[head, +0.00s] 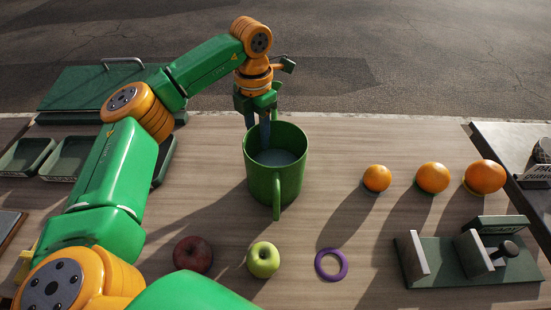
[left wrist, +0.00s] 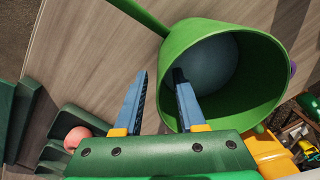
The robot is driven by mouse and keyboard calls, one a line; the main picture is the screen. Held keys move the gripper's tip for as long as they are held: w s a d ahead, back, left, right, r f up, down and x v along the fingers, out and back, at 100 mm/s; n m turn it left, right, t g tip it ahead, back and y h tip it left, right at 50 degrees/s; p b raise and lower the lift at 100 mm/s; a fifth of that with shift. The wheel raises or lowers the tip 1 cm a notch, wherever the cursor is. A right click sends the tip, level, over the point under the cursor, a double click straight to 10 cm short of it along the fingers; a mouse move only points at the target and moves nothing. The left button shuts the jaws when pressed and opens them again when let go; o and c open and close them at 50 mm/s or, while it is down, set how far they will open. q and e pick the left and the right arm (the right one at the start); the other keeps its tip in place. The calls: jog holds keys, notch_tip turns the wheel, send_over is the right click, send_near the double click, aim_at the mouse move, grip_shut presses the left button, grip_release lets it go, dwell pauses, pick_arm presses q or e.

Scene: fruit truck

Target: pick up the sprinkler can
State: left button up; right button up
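The sprinkler can (head: 259,183) is a green, mug-like can standing upright on the wooden table. Its handle (head: 277,196) faces me, and a narrow green part shows at its far side. My left gripper (head: 259,129) reaches down at the can's far left rim. In the left wrist view the left gripper (left wrist: 160,76) is open. One finger reaches inside the mouth of the can (left wrist: 265,75) and the other is outside, with the can's wall between them. I cannot tell whether either finger touches the wall. My right gripper is not in view.
A dark red apple (head: 193,254), a green apple (head: 263,259) and a purple ring (head: 331,264) lie in front of the can. Three oranges (head: 432,177) stand to the right, behind a dark green stand (head: 470,265). Green trays (head: 68,158) are at the left.

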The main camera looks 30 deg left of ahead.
aim_at(259, 142)
pick_arm(q)
notch_tip(259, 142, down, 3)
jog(key=shift+w, duration=0.15)
grip_shut()
jog(key=shift+r, duration=0.1)
dwell(1.2)
